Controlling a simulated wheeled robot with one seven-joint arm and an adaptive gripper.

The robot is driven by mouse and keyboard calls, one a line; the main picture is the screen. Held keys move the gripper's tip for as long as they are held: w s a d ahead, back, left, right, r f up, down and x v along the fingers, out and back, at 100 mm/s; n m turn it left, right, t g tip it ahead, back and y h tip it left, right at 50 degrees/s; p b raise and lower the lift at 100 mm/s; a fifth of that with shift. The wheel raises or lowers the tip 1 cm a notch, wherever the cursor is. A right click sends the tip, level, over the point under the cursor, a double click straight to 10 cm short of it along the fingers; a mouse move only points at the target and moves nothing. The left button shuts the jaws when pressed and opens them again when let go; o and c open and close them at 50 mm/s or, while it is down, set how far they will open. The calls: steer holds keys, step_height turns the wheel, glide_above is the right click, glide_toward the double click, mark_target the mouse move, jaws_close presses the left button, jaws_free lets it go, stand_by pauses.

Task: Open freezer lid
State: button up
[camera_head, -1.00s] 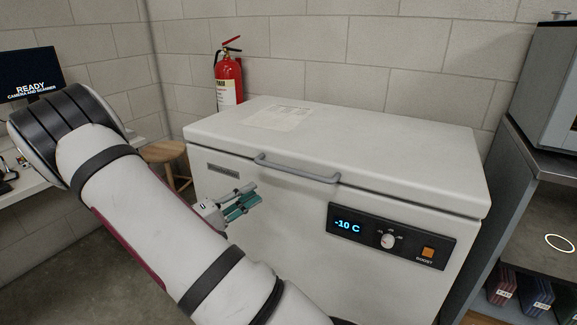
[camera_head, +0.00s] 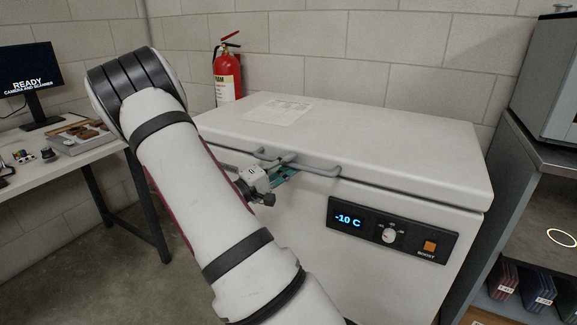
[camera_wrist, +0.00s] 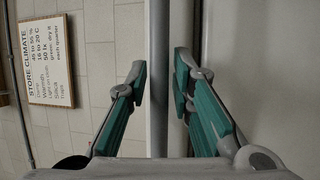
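The white chest freezer (camera_head: 290,235) stands against the wall with its lid (camera_head: 370,135) shut. A grey bar handle (camera_head: 318,171) runs along the lid's front edge. My gripper (camera_head: 284,172), with green finger pads, is at the left half of this handle, and its fingers partly cover it. In the wrist view, my gripper (camera_wrist: 158,78) is open, its two fingers apart on either side of a vertical grey strip (camera_wrist: 159,45) that looks like the handle. I cannot tell whether either finger touches it.
A control panel (camera_head: 392,232) reading -10 C is on the freezer front. A fire extinguisher (camera_head: 227,78) is behind its left end. A desk (camera_head: 75,157) with a monitor (camera_head: 28,78) stands at left, and a shelf unit (camera_head: 545,150) stands close on the right.

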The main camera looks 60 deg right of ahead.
steer(key=shift+d, duration=0.1)
jaws_close()
steer(key=shift+r, duration=0.1)
